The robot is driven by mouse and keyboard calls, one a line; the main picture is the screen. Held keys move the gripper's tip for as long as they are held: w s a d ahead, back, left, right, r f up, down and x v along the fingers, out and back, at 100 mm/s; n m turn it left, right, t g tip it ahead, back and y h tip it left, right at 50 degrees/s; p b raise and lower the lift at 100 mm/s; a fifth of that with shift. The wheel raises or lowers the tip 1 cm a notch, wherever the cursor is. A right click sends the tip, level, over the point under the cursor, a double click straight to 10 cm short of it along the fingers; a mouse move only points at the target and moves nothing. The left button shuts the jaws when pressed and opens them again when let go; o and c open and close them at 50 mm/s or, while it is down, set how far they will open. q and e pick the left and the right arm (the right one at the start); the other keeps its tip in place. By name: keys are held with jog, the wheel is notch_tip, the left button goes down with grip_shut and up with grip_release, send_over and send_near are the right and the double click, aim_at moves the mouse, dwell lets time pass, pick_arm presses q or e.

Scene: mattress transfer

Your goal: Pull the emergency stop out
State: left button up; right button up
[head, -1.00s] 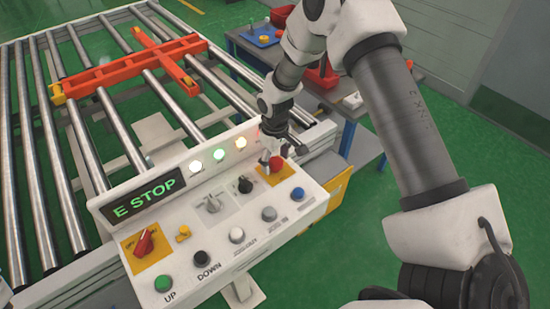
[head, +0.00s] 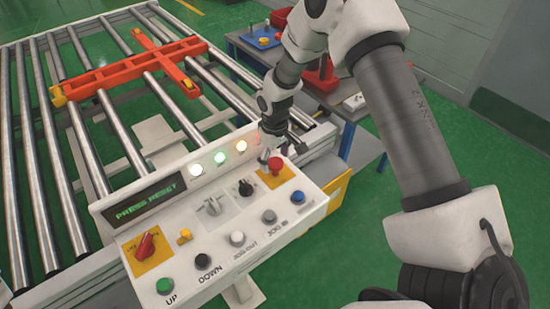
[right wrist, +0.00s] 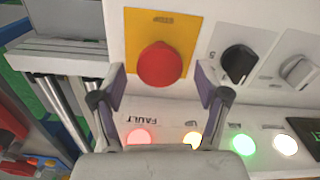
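The red emergency stop button (head: 275,164) sits on a yellow plate at the right end of the control panel (head: 205,262). It stands up from the plate. In the right wrist view the round red button (right wrist: 160,65) lies ahead of and between the fingertips, apart from both. My right gripper (head: 266,156) is just behind the button in the head view. The panel display (head: 143,203) reads PRESS RESET. My left gripper is not in view.
A black knob (head: 245,187), a grey selector (head: 212,205), a blue button (head: 298,197) and several other controls are close by. Lit lamps (head: 219,158) line the raised back strip. Rollers (head: 110,130) with an orange cross frame (head: 135,70) lie behind.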

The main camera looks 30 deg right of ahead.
aim_at(275, 161)
notch_tip(275, 161, up, 12)
dwell(0.4)
dwell(0.4)
